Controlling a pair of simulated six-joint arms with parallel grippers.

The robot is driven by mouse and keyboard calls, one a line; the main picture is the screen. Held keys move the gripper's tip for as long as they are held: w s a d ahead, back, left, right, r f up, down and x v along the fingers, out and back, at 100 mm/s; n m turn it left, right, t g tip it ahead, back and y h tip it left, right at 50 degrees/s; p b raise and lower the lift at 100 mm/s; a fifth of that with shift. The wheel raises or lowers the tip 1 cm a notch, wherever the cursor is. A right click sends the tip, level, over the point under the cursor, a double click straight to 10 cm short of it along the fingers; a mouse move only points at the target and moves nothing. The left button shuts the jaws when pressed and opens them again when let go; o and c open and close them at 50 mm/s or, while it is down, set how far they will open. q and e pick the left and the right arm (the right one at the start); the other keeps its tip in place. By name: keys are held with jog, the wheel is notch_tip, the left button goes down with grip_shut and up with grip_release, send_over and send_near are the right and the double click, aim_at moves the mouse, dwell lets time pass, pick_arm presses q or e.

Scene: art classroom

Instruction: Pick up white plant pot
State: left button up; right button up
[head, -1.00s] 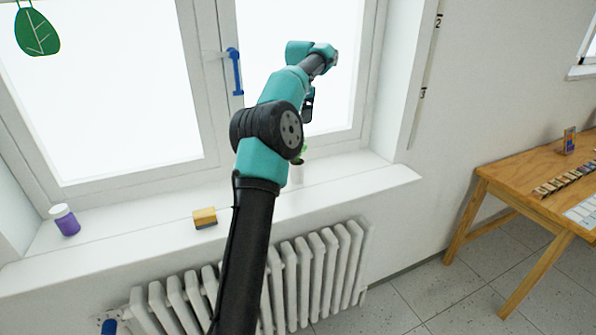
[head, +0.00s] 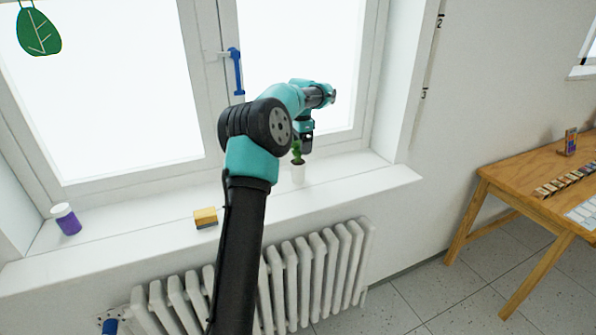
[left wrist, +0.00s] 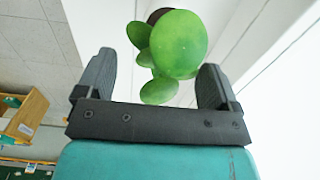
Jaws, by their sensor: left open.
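The white plant pot (head: 298,174) stands upright on the windowsill, with a small green plant (head: 297,150) in it. My left gripper (head: 304,147) is above the pot, close to the plant's top. In the left wrist view my left gripper (left wrist: 153,85) is open, with its two fingers apart. The green leaves (left wrist: 178,45) show between and beyond the fingers there, with a bit of dark brown soil behind them. The pot's white wall is hard to tell from the sill in that view. My right gripper is not in view.
On the windowsill (head: 150,215) stand a yellow sponge (head: 205,217) and a purple jar with a white lid (head: 66,220). The window with a blue handle (head: 236,72) is behind. A radiator (head: 300,280) is below, and a wooden table (head: 520,190) is at the right.

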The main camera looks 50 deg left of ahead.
aim_at(298, 155)
pick_arm(q)
jog(key=shift+s+a+f, duration=0.1)
jog(key=shift+a+f, duration=0.15)
jog(key=shift+f, duration=1.1)
jog(key=shift+s+a+f, duration=0.1)
jog(key=shift+a+f, duration=0.1)
jog(key=shift+f, duration=1.1)
jog(key=c, duration=1.5)
jog(key=shift+r, duration=0.1)
jog(key=shift+r, duration=1.85)
jog(key=s+d, duration=0.3)
jog(key=d, duration=0.1)
jog(key=s+d, duration=0.4)
jog(key=s+d+r, duration=0.1)
jog(key=s+d, duration=0.2)
jog(key=d, duration=0.1)
jog(key=shift+s+r, duration=0.1)
jog(key=shift+s, duration=0.15)
